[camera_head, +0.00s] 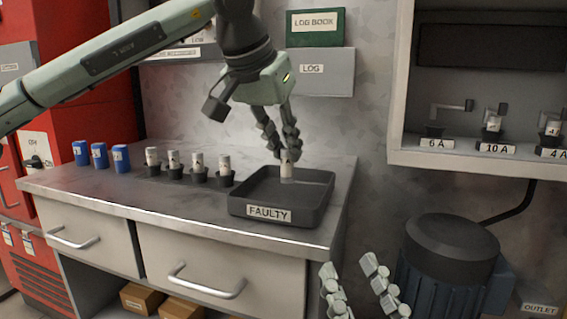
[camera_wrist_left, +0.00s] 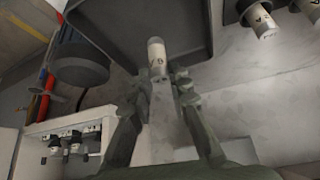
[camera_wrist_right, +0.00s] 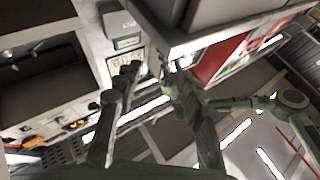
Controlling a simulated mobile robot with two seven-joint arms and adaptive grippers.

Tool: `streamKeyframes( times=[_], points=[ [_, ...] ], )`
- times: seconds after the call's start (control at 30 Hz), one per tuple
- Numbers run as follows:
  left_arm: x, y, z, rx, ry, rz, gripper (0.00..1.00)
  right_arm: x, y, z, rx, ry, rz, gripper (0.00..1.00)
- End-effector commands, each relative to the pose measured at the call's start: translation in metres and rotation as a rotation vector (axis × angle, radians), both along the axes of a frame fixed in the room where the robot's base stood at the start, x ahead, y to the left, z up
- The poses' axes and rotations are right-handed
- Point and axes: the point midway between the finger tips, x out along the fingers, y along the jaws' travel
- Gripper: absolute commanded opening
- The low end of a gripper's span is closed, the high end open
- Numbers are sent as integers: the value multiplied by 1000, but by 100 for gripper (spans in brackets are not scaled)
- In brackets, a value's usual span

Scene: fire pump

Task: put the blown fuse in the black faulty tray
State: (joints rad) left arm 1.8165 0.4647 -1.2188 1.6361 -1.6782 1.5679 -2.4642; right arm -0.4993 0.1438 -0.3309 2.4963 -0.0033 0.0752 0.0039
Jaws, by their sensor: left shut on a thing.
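A white cylindrical fuse (camera_head: 287,171) stands upright between the fingertips of my left gripper (camera_head: 284,152), which is shut on it. The black tray labelled FAULTY (camera_head: 235,206) is on the worktop, with the fuse inside its outline near the back wall. I cannot tell whether the fuse touches the tray floor. In the left wrist view the fuse (camera_wrist_left: 157,58) is between the fingertips (camera_wrist_left: 163,82), with the dark tray (camera_wrist_left: 120,40) behind it. My right gripper (camera_head: 358,280) is open and empty, low in front of the pump motor.
Several white fuses in black holders (camera_head: 172,163) stand left of the tray, beside blue cylinders (camera_head: 100,156). A wall cabinet (camera_head: 470,160) at right has 6 A, 10 A and 4 A places; the 6 A holder (camera_head: 434,131) shows no fuse. A dark motor (camera_head: 450,245) stands below it.

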Motion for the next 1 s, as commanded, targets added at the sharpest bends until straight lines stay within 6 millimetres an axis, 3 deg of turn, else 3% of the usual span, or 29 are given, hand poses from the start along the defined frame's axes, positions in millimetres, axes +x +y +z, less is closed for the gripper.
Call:
streamKeyframes(
  times=[0.03,0.2,0.6,0.63,0.8,1.0],
  points=[
    [0,1,-12,1,3,1,0,0,-2,2,9,-29,-4,40],
    [0,1,-29,0,1,2,0,-4,-5,10,27,-83,-9,40],
    [0,1,-33,0,1,1,0,-6,-6,13,35,-106,-10,40],
    [0,1,-33,0,1,1,19,-7,-6,14,37,-112,-10,40],
    [0,1,-33,1,1,1,39,-6,-6,14,36,-109,-10,40],
    [0,1,-33,1,1,1,39,-6,-6,14,35,-108,-10,40]
  ],
)
